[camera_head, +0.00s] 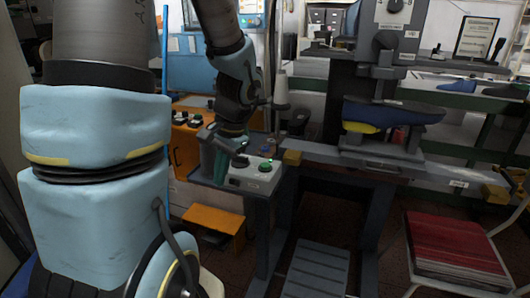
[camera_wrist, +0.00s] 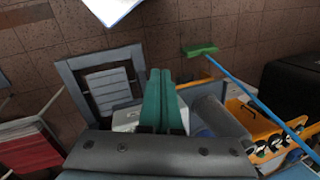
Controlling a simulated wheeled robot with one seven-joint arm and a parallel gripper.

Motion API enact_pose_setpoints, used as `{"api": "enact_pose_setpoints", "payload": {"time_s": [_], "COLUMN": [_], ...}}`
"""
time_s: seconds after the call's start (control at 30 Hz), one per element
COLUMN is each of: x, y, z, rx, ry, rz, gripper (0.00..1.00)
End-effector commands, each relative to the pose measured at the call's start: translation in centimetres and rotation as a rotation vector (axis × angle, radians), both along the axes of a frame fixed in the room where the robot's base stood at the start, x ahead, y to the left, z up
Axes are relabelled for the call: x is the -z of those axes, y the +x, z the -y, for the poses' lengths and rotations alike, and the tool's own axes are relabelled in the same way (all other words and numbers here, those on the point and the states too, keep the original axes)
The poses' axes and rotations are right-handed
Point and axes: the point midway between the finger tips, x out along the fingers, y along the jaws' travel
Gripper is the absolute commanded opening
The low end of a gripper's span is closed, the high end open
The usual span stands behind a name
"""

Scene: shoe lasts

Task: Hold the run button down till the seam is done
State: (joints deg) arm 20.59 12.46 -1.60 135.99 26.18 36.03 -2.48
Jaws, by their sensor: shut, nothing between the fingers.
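A grey control box (camera_head: 252,174) sits on a small stand left of the machine (camera_head: 385,70). A green button (camera_head: 265,166) is on its right side and a dark knob (camera_head: 240,161) on its left side. My gripper (camera_head: 220,164) is shut and empty, pointing down at the left end of the box; it looks apart from the green button. In the wrist view, my gripper's green fingers (camera_wrist: 161,98) are together. Part of the pale box (camera_wrist: 126,117) shows beside them, and the fingers hide the rest. A blue shoe form with a yellow end (camera_head: 395,113) sits in the machine.
An orange panel with knobs (camera_head: 186,135) stands behind my gripper on the left. A thread cone (camera_head: 281,92) stands behind the box. A blue pole (camera_wrist: 240,82) with a green end lies across the wrist view.

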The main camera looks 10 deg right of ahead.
Motion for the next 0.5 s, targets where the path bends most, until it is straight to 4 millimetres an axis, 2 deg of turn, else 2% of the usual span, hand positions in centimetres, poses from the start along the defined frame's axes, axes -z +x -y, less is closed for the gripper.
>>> {"api": "enact_pose_setpoints", "payload": {"time_s": [0.03,0.2,0.33,0.5], "x": [-2.5,-6.2,-7.8,-8.5], "y": [1.4,6.2,8.4,9.5], "z": [1.8,7.5,11.1,13.2], "rx": [0.154,0.565,0.737,0.820], "ry": [0.088,0.368,0.495,0.560], "rz": [-0.012,0.035,0.093,0.134], "gripper": [0.00,0.00,0.00,0.00]}}
